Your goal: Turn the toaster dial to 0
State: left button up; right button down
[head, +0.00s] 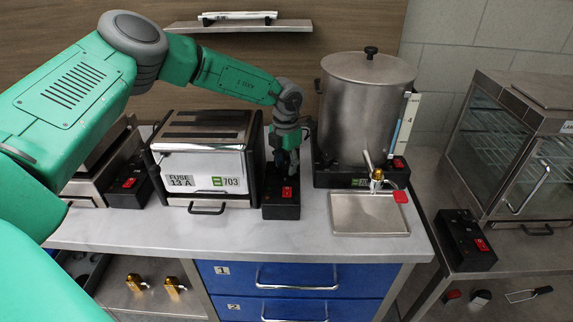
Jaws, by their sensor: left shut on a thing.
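The toaster (200,164) is a chrome and black box on the grey counter, with a "FUSE 13 A" label and a green 703 tag on its front. Its black control box (281,211) stands at its right side, with a red switch (287,192) on it. My left gripper (288,170) reaches down from above onto the control box, just behind the red switch, and is shut. The toaster dial is hidden by the gripper's fingers, so its setting cannot be read. My right gripper is not in view.
A steel urn (362,105) with a tap and drip tray (369,213) stands close to the right of the gripper. Another appliance with a red switch (129,183) is left of the toaster. A glass-sided cabinet (520,150) is at far right. The counter's front strip (200,235) is clear.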

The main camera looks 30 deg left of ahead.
aim_at(285, 164)
pick_arm(q)
jog(key=shift+s+f, duration=0.15)
jog(key=o, duration=1.1)
jog(key=shift+a, duration=0.1)
jog(key=shift+r, duration=0.2)
jog(key=r, duration=1.1)
jog(key=shift+w+a+r, duration=0.1)
jog(key=shift+w+r, duration=0.1)
